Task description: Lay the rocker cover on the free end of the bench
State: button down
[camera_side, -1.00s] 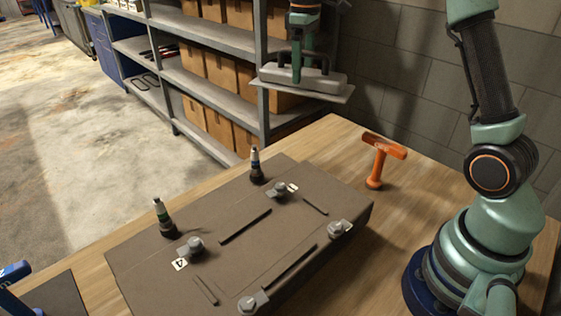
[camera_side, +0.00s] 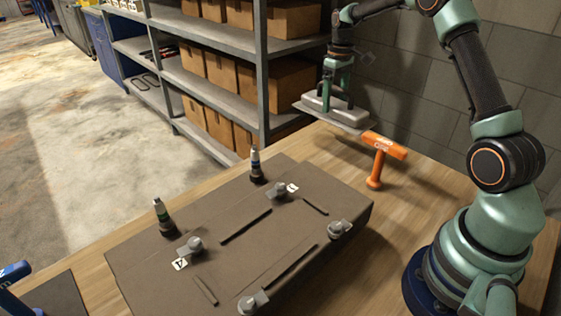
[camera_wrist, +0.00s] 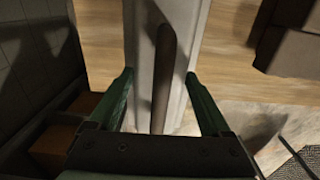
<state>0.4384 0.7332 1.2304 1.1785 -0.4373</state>
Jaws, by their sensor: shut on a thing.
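The rocker cover (camera_side: 350,116) is a grey, elongated piece with a flat flange and a raised ridge. My gripper (camera_side: 328,100) is shut on its ridge from above. In the side view the cover is over the far end of the wooden bench (camera_side: 430,190), low and roughly level; I cannot tell whether it touches the wood. In the wrist view the cover (camera_wrist: 172,30) runs as a pale strip between the two green fingers of my gripper (camera_wrist: 158,80), with wood grain on both sides.
An orange T-shaped tool (camera_side: 376,170) stands upright just in front of the cover. Shelving with boxes (camera_side: 230,75) is behind; a block wall (camera_side: 420,70) is at the right.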

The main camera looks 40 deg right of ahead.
notch_tip(320, 180, down, 11)
jog(key=shift+w+r, duration=0.1)
dwell(0.5)
grip_release()
jog(key=shift+f, duration=0.2)
